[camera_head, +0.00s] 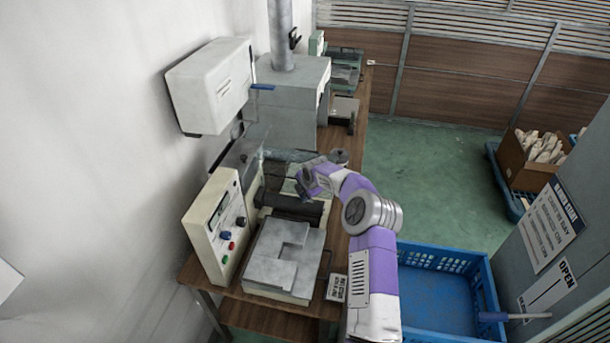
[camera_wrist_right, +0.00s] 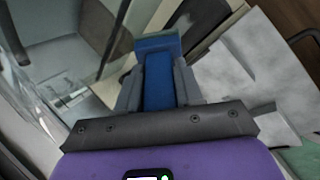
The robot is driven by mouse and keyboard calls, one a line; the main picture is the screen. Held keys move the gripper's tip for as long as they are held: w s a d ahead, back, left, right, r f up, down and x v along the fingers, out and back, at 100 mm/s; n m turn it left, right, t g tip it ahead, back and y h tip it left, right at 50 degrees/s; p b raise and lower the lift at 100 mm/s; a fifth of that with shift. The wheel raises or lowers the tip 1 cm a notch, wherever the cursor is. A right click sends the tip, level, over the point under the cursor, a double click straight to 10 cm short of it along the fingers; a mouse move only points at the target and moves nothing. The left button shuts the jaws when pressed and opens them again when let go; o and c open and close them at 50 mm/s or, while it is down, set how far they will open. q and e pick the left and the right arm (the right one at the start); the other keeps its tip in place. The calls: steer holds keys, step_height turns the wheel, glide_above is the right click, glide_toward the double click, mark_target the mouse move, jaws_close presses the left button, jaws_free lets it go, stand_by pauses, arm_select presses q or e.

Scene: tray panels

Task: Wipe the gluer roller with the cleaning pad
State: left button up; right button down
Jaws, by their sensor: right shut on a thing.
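The gluer (camera_head: 285,265) is a pale machine on a wooden bench, with a control box (camera_head: 214,228) on its left side. The dark gluer roller (camera_head: 283,203) lies across it behind the grey front plate, partly hidden by my right gripper. My right gripper (camera_head: 303,186) is over the roller area. In the right wrist view it is shut on the blue cleaning pad (camera_wrist_right: 158,82), whose wider blue end (camera_wrist_right: 158,43) sticks out past the fingertips. Whether the pad touches the roller cannot be told. My left gripper is not in view.
A clear guard (camera_head: 240,153) stands behind the roller by the wall. A white box (camera_head: 211,85) hangs on the wall above. A blue crate (camera_head: 478,258) is right of the bench. A small sign (camera_head: 336,288) is at the bench's front edge. Green floor (camera_head: 430,160) lies open to the right.

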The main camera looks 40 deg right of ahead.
steer(key=r, duration=0.1)
steer(key=r+p, duration=0.1)
steer(key=r, duration=0.1)
steer(key=shift+w+a+r, duration=0.1)
steer(key=shift+w+r, duration=0.15)
steer(key=shift+w, duration=0.05)
steer(key=shift+r+p, duration=1.15)
steer(key=shift+r, duration=0.6)
steer(key=shift+s+f, duration=0.1)
